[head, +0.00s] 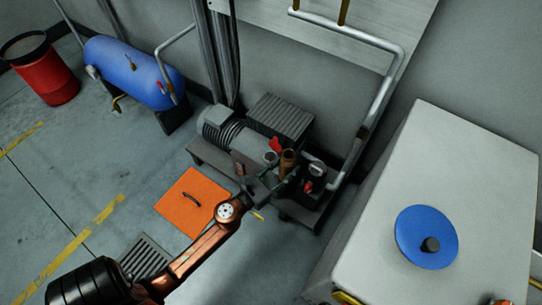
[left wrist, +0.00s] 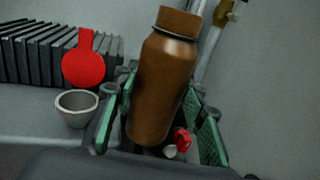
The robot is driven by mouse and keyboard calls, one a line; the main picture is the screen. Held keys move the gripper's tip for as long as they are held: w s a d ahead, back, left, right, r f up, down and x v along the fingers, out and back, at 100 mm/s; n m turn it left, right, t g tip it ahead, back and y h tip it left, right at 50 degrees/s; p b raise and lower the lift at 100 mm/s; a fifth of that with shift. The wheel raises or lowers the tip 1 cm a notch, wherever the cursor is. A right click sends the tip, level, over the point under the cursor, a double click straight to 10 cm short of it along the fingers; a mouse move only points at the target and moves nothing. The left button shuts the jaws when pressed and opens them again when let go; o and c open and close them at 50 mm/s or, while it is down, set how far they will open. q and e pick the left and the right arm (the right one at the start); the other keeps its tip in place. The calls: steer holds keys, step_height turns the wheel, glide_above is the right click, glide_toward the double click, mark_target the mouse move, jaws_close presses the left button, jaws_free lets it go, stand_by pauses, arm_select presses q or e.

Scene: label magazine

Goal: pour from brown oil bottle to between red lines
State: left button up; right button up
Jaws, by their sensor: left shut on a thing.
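The brown oil bottle (left wrist: 162,85) stands between the green-padded fingers of my left gripper (left wrist: 160,125), which is shut on it. In the left wrist view it leans slightly to the right, with its neck at the top. In the head view the bottle (head: 288,158) is small, at the compressor unit, with my left gripper (head: 272,183) at it. A grey cup-like opening (left wrist: 76,106) is left of the bottle, below a red round tag (left wrist: 84,66). The red lines cannot be made out. My right gripper is not in view.
A grey motor (head: 225,128) and a finned block (head: 280,118) stand behind the bottle. A dark part with red (head: 314,174) is close on its right. A metal pipe (head: 380,100) rises beyond. A large pale cabinet (head: 440,160) fills the right. An orange floor plate (head: 190,205) lies left.

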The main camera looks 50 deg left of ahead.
arm_select(q)
steer(key=shift+f+n, duration=0.1)
steer(key=shift+n, duration=0.2)
